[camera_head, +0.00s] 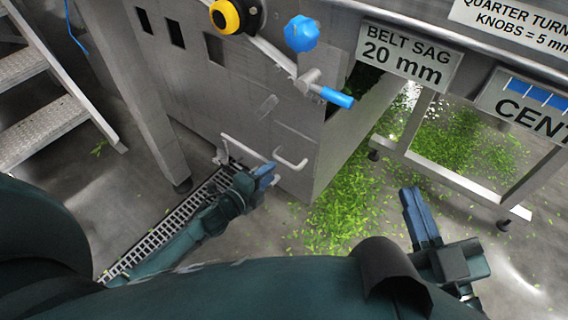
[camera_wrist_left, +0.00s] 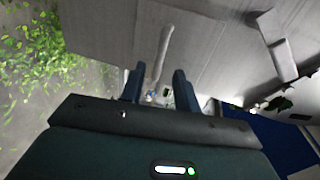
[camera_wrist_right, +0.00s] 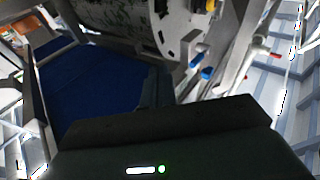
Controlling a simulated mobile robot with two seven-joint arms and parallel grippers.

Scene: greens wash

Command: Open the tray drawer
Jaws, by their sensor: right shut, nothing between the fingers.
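The grey metal machine front (camera_head: 220,90) shows two handles low down, a long pale bar (camera_head: 245,147) and a shorter U-shaped handle (camera_head: 292,162). I cannot make out the tray drawer's edges. My left gripper (camera_head: 266,170) is at these handles, just in front of the panel. In the left wrist view its fingers (camera_wrist_left: 160,88) are apart, with a pale handle bar (camera_wrist_left: 163,48) ahead, roughly in line with the gap. Contact cannot be seen. My right gripper (camera_head: 412,205) is shut and empty, out over the floor at the right; its fingers also show in the right wrist view (camera_wrist_right: 156,88).
Green leaf scraps (camera_head: 350,205) litter the floor beside the machine. A floor grating (camera_head: 165,225) runs below my left arm. Metal steps (camera_head: 40,125) stand at the left. A blue-gripped lever (camera_head: 337,97) and blue knob (camera_head: 301,33) stick out above. A framed stand (camera_head: 460,180) is at the right.

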